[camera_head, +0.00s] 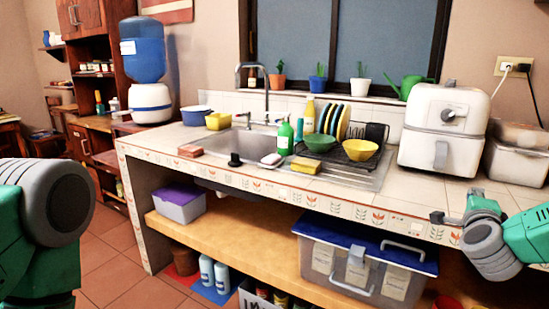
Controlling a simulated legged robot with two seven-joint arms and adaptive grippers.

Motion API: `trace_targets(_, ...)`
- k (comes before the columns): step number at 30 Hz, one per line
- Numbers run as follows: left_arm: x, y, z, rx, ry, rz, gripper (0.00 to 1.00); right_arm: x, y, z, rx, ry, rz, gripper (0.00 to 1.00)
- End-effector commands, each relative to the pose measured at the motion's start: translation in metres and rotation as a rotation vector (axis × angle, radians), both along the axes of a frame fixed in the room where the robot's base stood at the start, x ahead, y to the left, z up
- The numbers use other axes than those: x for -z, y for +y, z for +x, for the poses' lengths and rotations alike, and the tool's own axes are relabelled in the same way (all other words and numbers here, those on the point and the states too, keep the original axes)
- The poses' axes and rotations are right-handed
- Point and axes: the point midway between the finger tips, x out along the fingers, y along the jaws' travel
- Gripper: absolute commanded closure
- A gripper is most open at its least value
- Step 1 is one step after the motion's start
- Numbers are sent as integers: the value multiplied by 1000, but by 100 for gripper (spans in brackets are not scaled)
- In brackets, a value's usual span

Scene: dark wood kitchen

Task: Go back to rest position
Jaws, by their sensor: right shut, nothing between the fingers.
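My right arm comes in from the right edge, green with a grey joint. My right gripper (440,217) is small and dark in this view, shut and empty, at the front edge of the tiled counter (400,203). I cannot tell whether it touches the edge. My left arm shows at the left edge as a large grey joint and green links. Its gripper is out of view.
The counter holds a sink (240,143), a dish rack (345,155) and a white air fryer (445,128). A lidded storage box (365,262) stands on the wooden shelf below. Tiled floor (105,255) is clear between my left arm and the counter.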

Motion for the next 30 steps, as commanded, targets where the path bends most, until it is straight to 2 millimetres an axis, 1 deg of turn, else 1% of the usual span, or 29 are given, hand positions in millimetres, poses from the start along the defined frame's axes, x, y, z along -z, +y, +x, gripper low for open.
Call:
trace_targets(5, 0, -1, 0, 2, -1, -1, 35, 20, 26, 0, -62, 82, -53, 100)
trace_targets(11, 0, 0, 0, 1, -1, -1, 35, 53, 61, -7, -161, 208, -133, 100)
trace_targets(14, 0, 0, 0, 1, -1, 0, 35, 76, 80, -15, -225, 289, -184, 100)
trace_targets(17, 0, 0, 0, 0, 0, 0, 35, 106, 99, -26, -303, 388, -240, 100)
trace_targets(20, 0, 0, 0, 0, 0, 0, 35, 142, 121, -43, -405, 507, -311, 100)
trace_targets(23, 0, 0, 0, 1, 0, 0, 35, 187, 149, -75, -542, 663, -408, 100)
trace_targets(24, 0, 0, 0, 1, 0, 0, 35, 209, 160, -93, -611, 738, -454, 100)
trace_targets(26, 0, 0, 0, 1, 0, 0, 35, 240, 176, -124, -721, 853, -530, 100)
trace_targets(27, 0, 0, 0, 1, 0, 0, 35, 259, 185, -147, -797, 928, -579, 100)
trace_targets(29, 0, 0, 0, 1, 0, -1, 35, 284, 196, -184, -913, 1040, -652, 100)
trace_targets(30, 0, 0, 0, 1, 0, -1, 35, 300, 201, -210, -993, 1113, -700, 100)
